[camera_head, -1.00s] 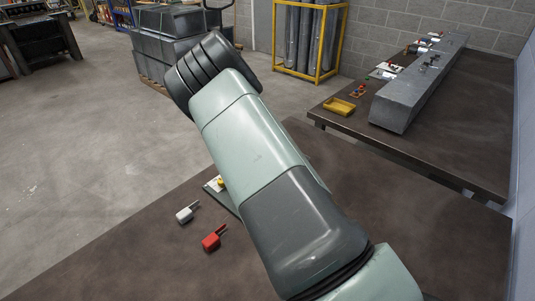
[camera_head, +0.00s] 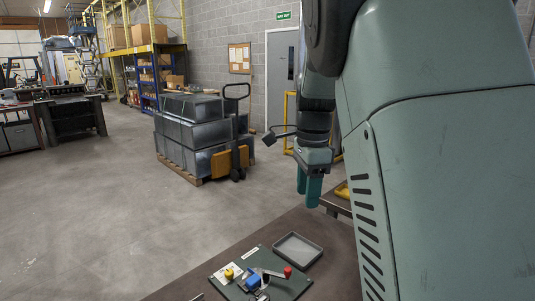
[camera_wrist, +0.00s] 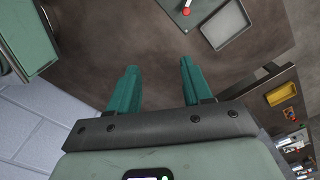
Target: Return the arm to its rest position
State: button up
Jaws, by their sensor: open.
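My gripper (camera_head: 309,187) hangs pointing down above the right part of the dark table in the head view. In the wrist view its two teal fingers (camera_wrist: 158,88) stand well apart with nothing between them, so it is open and empty. The bare dark table top (camera_wrist: 120,25) lies below the fingers. My own green arm fills the right side of the head view and hides much of what is behind it.
A green board (camera_head: 262,278) with a red-knobbed clamp and a blue part lies on the table. A grey tray (camera_head: 298,250) sits beside it. A yellow tray (camera_wrist: 281,93) lies on another bench. A pallet of grey ducts (camera_head: 193,135) and a pallet jack (camera_head: 237,140) stand on the floor.

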jog(key=s+d+r+n+t+y, duration=0.1)
jog(key=s+r+n, duration=0.3)
jog(key=s, duration=0.2)
jog(key=s+d+r+n+t, duration=0.1)
jog(key=s+r+n, duration=0.25)
jog(key=s, duration=0.35)
jog(key=s+n+t+h, duration=0.1)
jog(key=s+n+t, duration=0.2)
jog(key=s+n, duration=0.5)
jog(key=s, duration=0.6)
jog(key=shift+d+n+t, duration=0.15)
jog(key=shift+n+t, duration=0.15)
jog(key=shift+n, duration=0.05)
